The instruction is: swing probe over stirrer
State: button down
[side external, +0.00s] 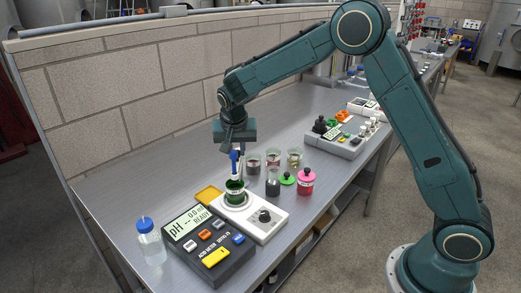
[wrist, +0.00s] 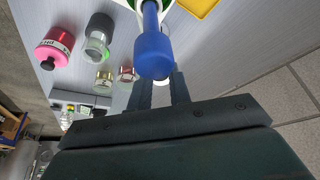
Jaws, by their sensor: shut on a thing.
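The probe (side external: 234,158) has a blue head and hangs roughly upright below my wrist. My gripper (side external: 234,148) is shut on the probe near its upper end. In the wrist view the probe's blue head (wrist: 153,50) is large, in front of my fingers (wrist: 161,88). The stirrer (side external: 262,221) is a white box with a black knob on the bench. A beaker of dark green liquid (side external: 235,193) stands on its round plate. The probe's lower end is at the beaker's mouth; I cannot tell how deep it reaches.
A pH meter (side external: 209,246) and a blue-capped bottle (side external: 150,241) stand in front. A yellow tray (side external: 208,195) lies left of the stirrer. Beakers (side external: 273,161), a dark jar (side external: 272,182) and a pink bottle (side external: 305,182) stand to the right. A block wall (side external: 110,90) runs behind.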

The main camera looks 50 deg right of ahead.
jog(key=c, duration=1.3)
grip_release()
jog(key=shift+r, duration=0.1)
jog(key=v, duration=1.3)
jog(key=shift+a, duration=0.1)
jog(key=shift+s+r, duration=0.15)
jog(key=shift+r, duration=0.15)
jog(key=s+d+r+n+t+y, duration=0.1)
jog(key=s+d+r+n, duration=0.15)
jog(key=s, duration=0.55)
jog(key=s+d+r+n+y, duration=0.15)
jog(key=s+r, duration=0.25)
jog(key=s, duration=0.4)
jog(key=s+f+n, duration=0.2)
jog(key=s, duration=0.6)
jog(key=s+a+f+n+t, duration=0.1)
jog(key=s+f+n, duration=0.1)
jog(key=s, duration=0.7)
jog(key=shift+a+f+n+t+y, duration=0.3)
jog(key=shift+a+n+y, duration=0.05)
jog(key=shift+n, duration=0.25)
